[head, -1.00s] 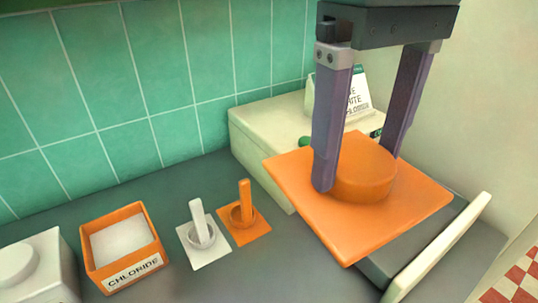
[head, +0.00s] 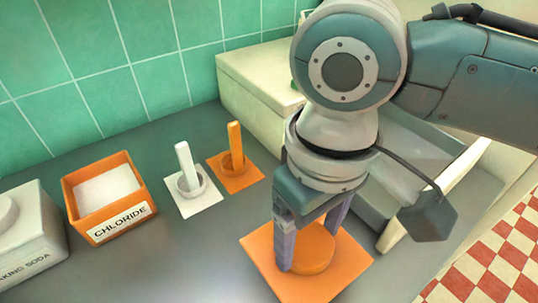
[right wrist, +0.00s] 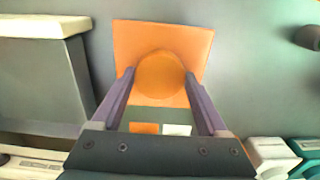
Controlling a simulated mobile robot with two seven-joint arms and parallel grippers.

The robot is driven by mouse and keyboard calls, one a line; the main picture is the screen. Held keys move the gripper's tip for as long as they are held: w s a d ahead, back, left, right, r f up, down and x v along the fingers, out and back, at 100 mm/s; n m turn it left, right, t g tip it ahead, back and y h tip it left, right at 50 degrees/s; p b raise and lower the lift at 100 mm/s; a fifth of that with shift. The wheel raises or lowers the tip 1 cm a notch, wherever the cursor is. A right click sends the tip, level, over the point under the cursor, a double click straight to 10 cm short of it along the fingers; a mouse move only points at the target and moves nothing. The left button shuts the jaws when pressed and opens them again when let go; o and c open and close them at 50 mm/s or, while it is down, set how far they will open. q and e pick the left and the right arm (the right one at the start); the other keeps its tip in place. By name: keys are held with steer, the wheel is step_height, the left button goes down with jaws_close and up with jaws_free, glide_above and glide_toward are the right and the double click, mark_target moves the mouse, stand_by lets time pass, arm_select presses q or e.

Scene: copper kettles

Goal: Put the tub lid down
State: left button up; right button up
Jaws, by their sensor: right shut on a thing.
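The tub lid is an orange square plate with a round orange knob. In the head view the lid (head: 268,257) is low over the grey counter at the front, right of the middle. My right gripper (head: 308,262) points down and is shut on the knob. The right wrist view also shows the lid (right wrist: 130,45) with the fingers (right wrist: 160,85) on both sides of the knob. I cannot tell whether the lid's underside touches the counter. The orange open tub (head: 75,205), labelled CHLORIDE, holds white powder at the left. My left gripper is not in view.
A white scoop in a white holder (head: 190,185) and an orange one in an orange holder (head: 235,165) stand mid-counter. A white lidded tub (head: 35,235) is at far left. A pale box with an open drawer (head: 420,150) stands right. Bare counter (head: 180,255) lies left of the lid.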

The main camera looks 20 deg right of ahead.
mark_target(305, 258)
steer(key=shift+f+b, duration=0.6)
steer(key=shift+f, duration=2.15)
steer(key=shift+f, duration=0.2)
steer(key=o, duration=1.3)
steer(key=shift+c, duration=0.2)
